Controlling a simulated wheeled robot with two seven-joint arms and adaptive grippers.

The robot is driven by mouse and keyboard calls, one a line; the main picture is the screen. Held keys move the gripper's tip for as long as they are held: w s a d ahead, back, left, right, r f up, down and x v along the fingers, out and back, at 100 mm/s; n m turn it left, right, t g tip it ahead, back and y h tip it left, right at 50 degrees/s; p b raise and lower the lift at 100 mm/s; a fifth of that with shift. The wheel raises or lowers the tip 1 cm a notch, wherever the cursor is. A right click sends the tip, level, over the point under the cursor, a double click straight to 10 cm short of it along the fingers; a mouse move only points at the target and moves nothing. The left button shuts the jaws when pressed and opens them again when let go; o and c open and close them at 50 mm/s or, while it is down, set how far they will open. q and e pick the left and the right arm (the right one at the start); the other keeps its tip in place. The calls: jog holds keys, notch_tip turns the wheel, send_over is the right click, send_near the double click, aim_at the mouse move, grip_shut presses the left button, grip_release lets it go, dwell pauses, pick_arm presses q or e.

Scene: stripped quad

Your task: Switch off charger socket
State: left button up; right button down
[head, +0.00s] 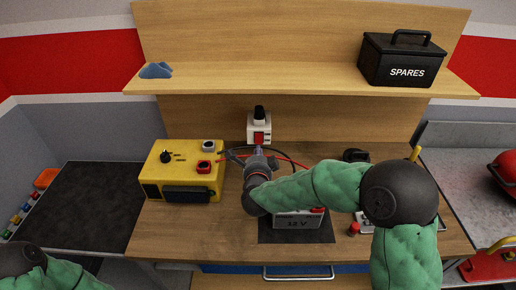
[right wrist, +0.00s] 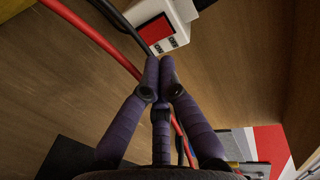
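The charger socket (head: 259,127) is a white box at the back of the wooden bench, with a red switch (head: 259,138) on its front and a black plug (head: 259,113) at its top. In the right wrist view the socket (right wrist: 183,12) and its red switch (right wrist: 154,29) show at the top, just beyond my fingertips. My right gripper (right wrist: 160,70) has its fingertips together with nothing seen between them. In the head view it points at the socket from in front and below; contact cannot be told. My left gripper is out of view; only part of that arm shows at bottom left.
A yellow charger (head: 182,171) stands left of my right gripper. A 12 V battery (head: 298,221) sits on a dark mat under my right forearm. Red (right wrist: 98,36) and black cables run close to the fingers. A black SPARES box (head: 400,60) stands on the shelf above.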

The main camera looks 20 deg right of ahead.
jog(key=shift+r+p+v, duration=0.2)
jog(key=shift+v, duration=0.7)
jog(key=shift+r+p+v, duration=0.2)
jog(key=shift+v, duration=0.75)
jog(key=shift+r+p+v, duration=0.15)
jog(key=shift+p+v, duration=0.05)
jog(key=shift+v, duration=0.7)
jog(key=shift+w, duration=0.15)
